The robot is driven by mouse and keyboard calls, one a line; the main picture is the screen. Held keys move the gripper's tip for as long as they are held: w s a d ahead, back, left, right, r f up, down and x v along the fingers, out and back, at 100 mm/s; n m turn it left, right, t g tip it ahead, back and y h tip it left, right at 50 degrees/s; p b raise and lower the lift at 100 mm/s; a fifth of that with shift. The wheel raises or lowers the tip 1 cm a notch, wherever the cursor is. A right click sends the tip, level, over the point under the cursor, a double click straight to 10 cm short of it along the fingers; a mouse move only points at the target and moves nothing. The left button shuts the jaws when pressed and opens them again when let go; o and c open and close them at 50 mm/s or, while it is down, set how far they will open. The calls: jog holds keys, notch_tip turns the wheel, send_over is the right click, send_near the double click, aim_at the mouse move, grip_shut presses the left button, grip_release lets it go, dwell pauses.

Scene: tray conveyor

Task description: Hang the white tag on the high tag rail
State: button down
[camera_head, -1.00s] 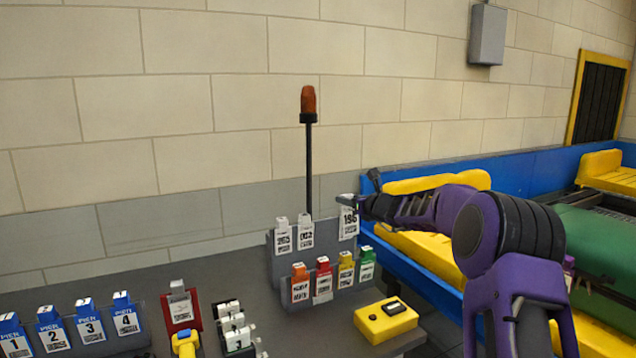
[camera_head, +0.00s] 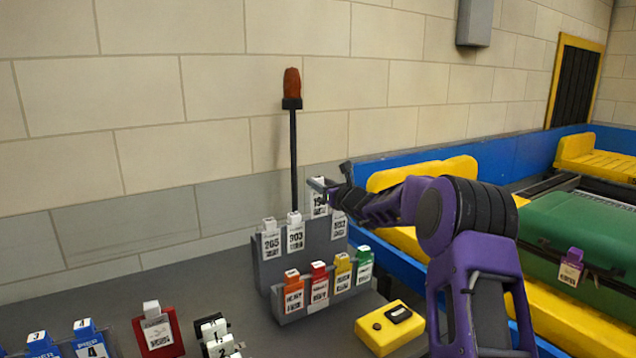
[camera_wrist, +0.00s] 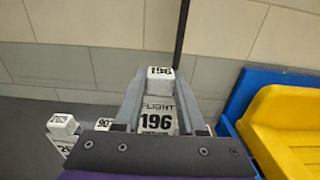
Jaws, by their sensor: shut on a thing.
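The white tag marked 196 (camera_head: 319,205) is upright in my gripper (camera_head: 328,188), which is shut on its top part. In the wrist view the tag (camera_wrist: 157,105) sits between the two grey fingers (camera_wrist: 158,88). A grey stand (camera_head: 269,282) has two tiers. Its upper tier, which I take for the high tag rail, carries white tags 265 (camera_head: 271,243) and 903 (camera_head: 295,236) to the left and another white tag (camera_head: 339,228) to the right. The held tag shows at the gap between them. I cannot tell whether it touches the rail.
The lower tier holds orange (camera_head: 293,293), red (camera_head: 319,288), yellow (camera_head: 342,275) and green (camera_head: 364,267) tags. A dark pole (camera_head: 293,160) with an orange lamp rises behind. A yellow box (camera_head: 385,325) lies in front at right. A blue-sided conveyor (camera_head: 490,160) stands beyond.

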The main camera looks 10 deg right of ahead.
aim_at(320, 212)
jog(key=shift+f+b, duration=1.65)
jog(key=shift+f, duration=1.3)
jog(key=shift+f+b, duration=1.55)
jog(key=shift+b, duration=0.05)
jog(key=shift+c, duration=2.1)
grip_release()
jog(key=shift+s, duration=0.1)
